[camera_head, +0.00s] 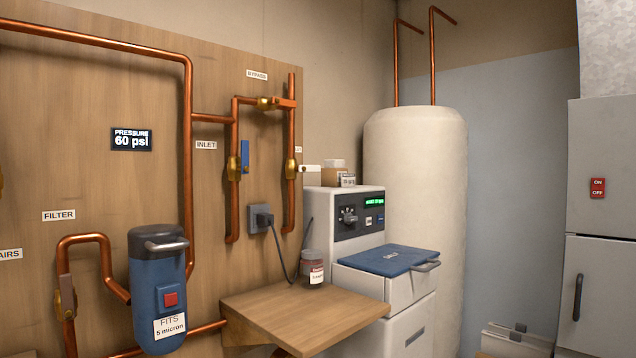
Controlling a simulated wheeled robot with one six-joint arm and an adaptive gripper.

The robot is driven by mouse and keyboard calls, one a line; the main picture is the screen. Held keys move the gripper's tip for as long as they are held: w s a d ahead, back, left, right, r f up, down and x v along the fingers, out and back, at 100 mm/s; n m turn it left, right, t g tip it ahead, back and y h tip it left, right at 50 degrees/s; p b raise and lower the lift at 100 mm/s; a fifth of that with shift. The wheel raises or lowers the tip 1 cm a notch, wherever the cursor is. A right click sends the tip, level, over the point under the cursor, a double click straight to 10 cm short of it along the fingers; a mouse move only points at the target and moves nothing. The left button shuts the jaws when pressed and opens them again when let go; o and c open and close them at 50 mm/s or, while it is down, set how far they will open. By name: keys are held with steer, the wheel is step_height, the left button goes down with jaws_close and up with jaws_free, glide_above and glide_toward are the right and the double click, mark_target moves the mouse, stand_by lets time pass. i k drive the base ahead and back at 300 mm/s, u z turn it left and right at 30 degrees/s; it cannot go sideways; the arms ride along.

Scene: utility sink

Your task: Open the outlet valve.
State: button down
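A brass valve (290,169) sits on the right vertical copper pipe of the loop on the wooden panel. Its white lever (311,168) points right, across the pipe. A small label (298,149) beside it is mostly hidden by the pipe, so its word cannot be read. The valve on the left pipe (233,168) has a blue lever (245,157) standing upright along the pipe, near the INLET label (206,145). The top valve (265,103) under the BYPASS label (257,75) has an orange-red lever lying along its pipe. My gripper is not in view.
A wooden shelf (290,312) with a jar (312,270) juts out below the valves. A white softener unit (345,205) with a blue lid (387,260) stands right of it, small boxes (336,174) on top. A blue filter housing (160,285) hangs at left.

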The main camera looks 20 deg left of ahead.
mark_target(301, 168)
steer(key=u, duration=0.5)
steer(key=i, duration=0.65)
steer(key=u, duration=0.7)
